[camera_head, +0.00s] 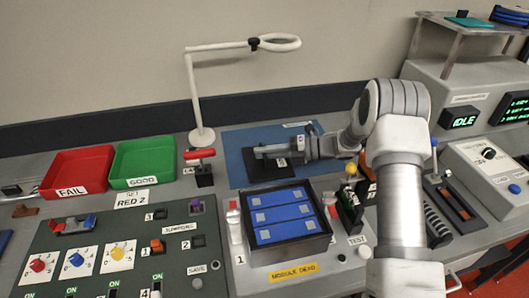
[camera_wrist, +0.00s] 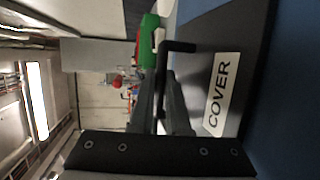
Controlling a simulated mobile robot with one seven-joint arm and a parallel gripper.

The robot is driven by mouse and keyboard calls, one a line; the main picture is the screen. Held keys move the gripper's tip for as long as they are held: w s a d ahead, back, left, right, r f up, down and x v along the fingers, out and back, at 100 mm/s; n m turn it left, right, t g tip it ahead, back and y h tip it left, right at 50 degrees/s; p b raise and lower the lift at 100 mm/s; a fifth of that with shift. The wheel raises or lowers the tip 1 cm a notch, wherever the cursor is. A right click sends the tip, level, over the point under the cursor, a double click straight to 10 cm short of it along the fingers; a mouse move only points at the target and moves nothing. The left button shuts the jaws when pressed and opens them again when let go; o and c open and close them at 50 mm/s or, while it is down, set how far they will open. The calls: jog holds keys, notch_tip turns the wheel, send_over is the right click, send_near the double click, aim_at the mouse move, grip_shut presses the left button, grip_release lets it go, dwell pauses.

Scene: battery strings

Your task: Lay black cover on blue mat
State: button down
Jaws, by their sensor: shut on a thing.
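The black cover (camera_head: 259,174) is over the blue mat (camera_head: 237,140), seemingly flat; whether it touches the mat I cannot tell. My gripper (camera_head: 268,152) is at the cover, hiding part of its top. In the wrist view, the cover (camera_wrist: 238,62) shows a white COVER label and a black bar handle (camera_wrist: 180,46). My gripper (camera_wrist: 165,105) is shut on that handle. The blue mat (camera_wrist: 300,100) fills the right side of the wrist view, right beside the cover.
An open black module box (camera_head: 284,258) with blue cells stands in front of the mat. A white lamp (camera_head: 203,136) and a red-handled clamp (camera_head: 202,170) stand left of the mat. Red (camera_head: 60,194) and green (camera_head: 118,183) trays lie farther left. A yellow-knobbed lever (camera_head: 350,170) stands at right.

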jog(key=shift+f, duration=0.15)
jog(key=c, duration=0.8)
grip_release()
jog(key=shift+d, duration=0.3)
